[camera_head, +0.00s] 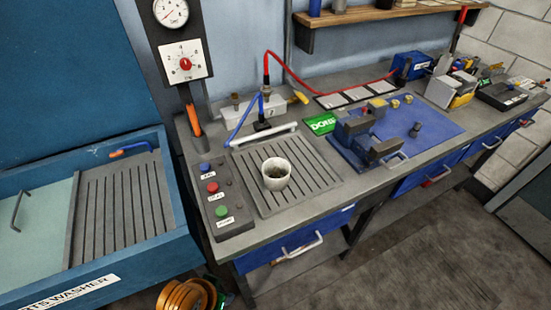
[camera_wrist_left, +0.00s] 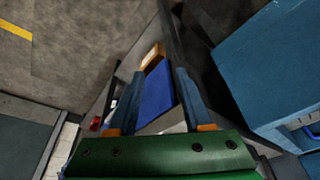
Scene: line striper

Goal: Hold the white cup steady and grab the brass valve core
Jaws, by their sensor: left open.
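The white cup (camera_head: 285,184) stands upright on the grey ribbed tray (camera_head: 312,183) on the bench, with something dark and greenish inside. I cannot identify the brass valve core for certain. Small brass-coloured pieces (camera_head: 394,103) lie on the blue mat (camera_head: 440,126) behind the vise. My left gripper (camera_wrist_left: 157,82) shows in the left wrist view with its fingers apart and nothing between them. It is away from the cup, which does not show in that view. My right gripper is in neither view.
A blue vise (camera_head: 360,135) stands right of the tray. A button panel (camera_head: 222,200) lies left of it. A fixture with a red hose (camera_head: 264,108) stands behind. The blue parts washer (camera_head: 90,285) is at left. An orange reel (camera_head: 187,296) sits low in front.

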